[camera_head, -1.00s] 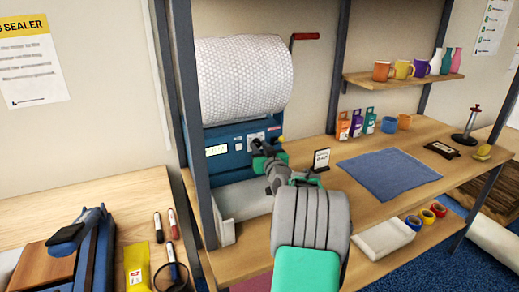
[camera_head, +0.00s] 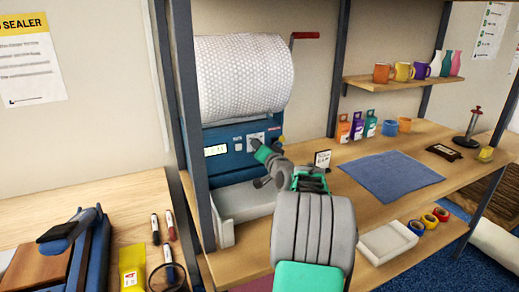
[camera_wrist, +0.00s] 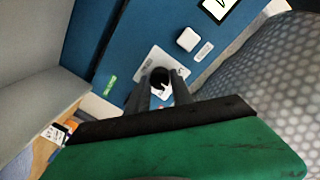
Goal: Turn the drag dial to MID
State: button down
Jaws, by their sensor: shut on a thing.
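The drag dial is a small black knob (camera_wrist: 159,76) on a pale plate, on the front of the blue machine (camera_head: 228,165). In the head view the plate (camera_head: 256,137) shows just above my gripper, and the knob is mostly hidden. My gripper (camera_head: 261,149) reaches the dial from the front right. In the wrist view my gripper's two dark fingers (camera_wrist: 160,92) are closed around the knob. The plate's marks are too small and covered to read, so I cannot tell the dial's setting.
A large bubble-wrap roll (camera_head: 243,75) sits above the machine. A lit display (camera_head: 215,150) and a white button (camera_wrist: 187,39) are near the dial. A grey post (camera_head: 183,110) stands close on the left. A small sign (camera_head: 322,160) stands on the bench to the right.

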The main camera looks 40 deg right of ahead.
jog(key=shift+m, duration=0.4)
jog(key=c, duration=1.1)
grip_release()
jog(key=b+v, duration=0.1)
jog(key=v, duration=0.6)
jog(key=shift+s+a, duration=0.1)
jog(key=shift+s, duration=0.25)
jog(key=shift+a, duration=0.1)
